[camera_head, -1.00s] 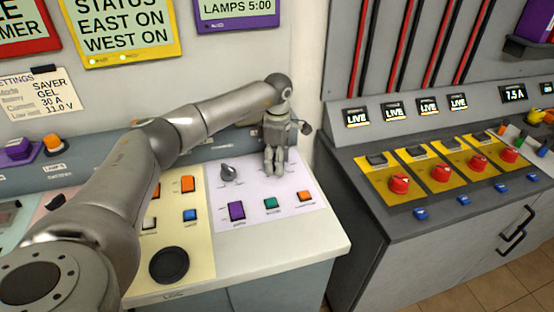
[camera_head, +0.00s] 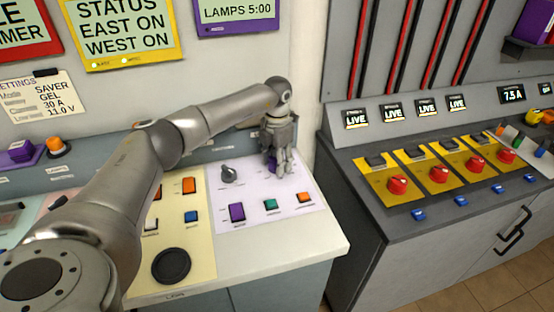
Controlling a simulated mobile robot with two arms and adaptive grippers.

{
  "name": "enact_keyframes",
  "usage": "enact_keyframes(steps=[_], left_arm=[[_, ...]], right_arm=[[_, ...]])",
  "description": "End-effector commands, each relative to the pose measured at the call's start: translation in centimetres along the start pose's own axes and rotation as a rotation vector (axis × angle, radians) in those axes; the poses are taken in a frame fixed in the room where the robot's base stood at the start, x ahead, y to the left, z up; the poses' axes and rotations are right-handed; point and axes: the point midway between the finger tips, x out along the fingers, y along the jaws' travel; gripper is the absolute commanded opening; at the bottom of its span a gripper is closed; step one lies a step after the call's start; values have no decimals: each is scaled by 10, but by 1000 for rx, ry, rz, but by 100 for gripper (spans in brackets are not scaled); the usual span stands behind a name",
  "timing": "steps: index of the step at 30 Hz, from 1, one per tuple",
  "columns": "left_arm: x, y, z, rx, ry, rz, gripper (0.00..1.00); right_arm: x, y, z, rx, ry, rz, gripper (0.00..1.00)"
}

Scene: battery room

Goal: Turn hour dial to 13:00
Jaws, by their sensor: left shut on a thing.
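My left gripper (camera_head: 279,163) points down over the back right of the lilac panel (camera_head: 238,205). It is shut on a knob there, most likely the hour dial, which the fingers almost wholly hide. I cannot read the dial's setting. A second dark grey knob (camera_head: 228,174) stands free on the same panel, left of the gripper. The purple display (camera_head: 237,12) on the wall above reads "LAMPS 5:00". My right gripper is not in view.
The lilac panel's front holds a purple switch (camera_head: 237,212), a green switch (camera_head: 270,204) and an orange switch (camera_head: 305,197). A black round knob (camera_head: 171,266) sits on the cream panel. A grey console with red knobs (camera_head: 398,184) stands at right.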

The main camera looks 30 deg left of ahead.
Motion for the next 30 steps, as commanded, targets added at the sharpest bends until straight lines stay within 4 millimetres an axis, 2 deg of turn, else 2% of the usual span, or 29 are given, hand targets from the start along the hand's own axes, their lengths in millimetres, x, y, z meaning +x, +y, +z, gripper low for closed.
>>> enact_keyframes(steps=[1, 21, 30], left_arm=[[-4, 2, 2, -47, -8, 4, 22], [-5, 5, 1, -674, -10, 0, 22], [-5, 6, 0, -880, -10, 1, 22]], right_arm=[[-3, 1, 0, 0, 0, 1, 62], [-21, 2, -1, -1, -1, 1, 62], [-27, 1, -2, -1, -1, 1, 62]])
